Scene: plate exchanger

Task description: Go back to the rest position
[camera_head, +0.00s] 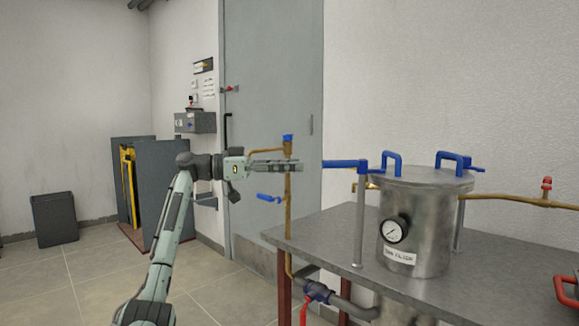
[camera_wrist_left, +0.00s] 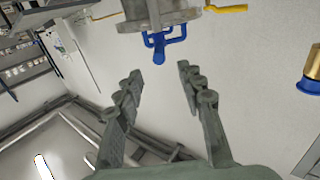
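My left arm comes in from the left in the head view and reaches out level to the right. Its gripper (camera_head: 298,167) is in front of the upright copper pipe, with its fingers pointing right toward a blue lever handle (camera_head: 345,164). A gap shows between the fingertips and the handle. In the left wrist view the two fingers of the gripper (camera_wrist_left: 158,74) are spread apart with nothing between them. Blue handles (camera_wrist_left: 160,42) show beyond the fingertips there. My right gripper is in neither view.
A steel tank (camera_head: 420,225) with a gauge and blue handles stands on a grey metal table (camera_head: 325,235). A copper pipe (camera_head: 288,205) rises at the table's left edge, with a blue lever (camera_head: 268,198) beside it. Floor at left is open before a dark bin (camera_head: 55,220).

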